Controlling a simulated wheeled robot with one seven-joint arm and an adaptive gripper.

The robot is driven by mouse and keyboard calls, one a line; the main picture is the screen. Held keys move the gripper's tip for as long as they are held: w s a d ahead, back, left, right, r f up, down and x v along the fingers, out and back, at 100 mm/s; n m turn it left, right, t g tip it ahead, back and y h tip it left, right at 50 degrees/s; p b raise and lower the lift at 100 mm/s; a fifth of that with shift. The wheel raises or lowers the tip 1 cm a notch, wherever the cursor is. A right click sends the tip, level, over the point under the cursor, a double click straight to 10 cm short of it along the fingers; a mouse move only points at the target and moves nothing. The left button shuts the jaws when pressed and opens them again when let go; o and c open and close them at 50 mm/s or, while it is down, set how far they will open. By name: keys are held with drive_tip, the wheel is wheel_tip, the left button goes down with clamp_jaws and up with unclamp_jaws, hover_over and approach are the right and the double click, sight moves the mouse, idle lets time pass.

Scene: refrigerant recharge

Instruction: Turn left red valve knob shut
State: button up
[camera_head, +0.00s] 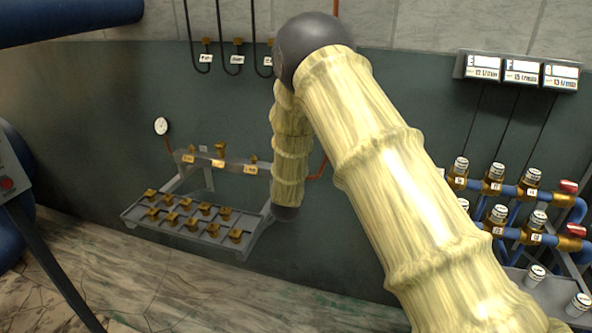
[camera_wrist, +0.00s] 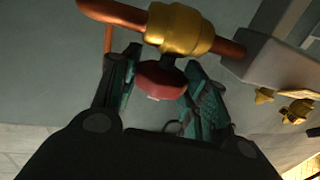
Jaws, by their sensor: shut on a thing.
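In the wrist view a dark red valve knob (camera_wrist: 160,80) hangs under a brass valve body (camera_wrist: 180,29) on a copper pipe (camera_wrist: 112,13). My gripper (camera_wrist: 163,76) has one teal-padded finger on each side of the knob and is shut on it. The knob's turn angle cannot be read. In the head view my own arm hides my gripper and this knob, so whether it is the left one cannot be told there.
A grey rack with a tray (camera_head: 185,231) of brass fittings stands left of my arm, with a round gauge (camera_head: 161,126) above. At right are blue pipes (camera_head: 510,190) with brass valves and red handles (camera_head: 568,186). A flow display (camera_head: 520,70) hangs on the wall.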

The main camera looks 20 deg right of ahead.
drive_tip(key=shift+w+a+m+g+h+b, duration=0.1)
drive_tip(key=shift+m+g+h+b, duration=0.3)
drive_tip(key=shift+m+g+h, duration=0.75)
drive_tip(key=shift+m+g+h+b, duration=0.35)
drive_tip(key=shift+m+g+h, duration=0.35)
drive_tip(key=shift+h, duration=0.75)
drive_tip(key=shift+r+m, duration=0.15)
drive_tip(key=shift+m, duration=0.2)
drive_tip(key=o, duration=1)
drive_tip(key=shift+s+a, duration=0.45)
drive_tip(key=v, duration=1)
drive_tip(key=shift+s+a, duration=0.15)
drive_tip(key=shift+a, duration=0.2)
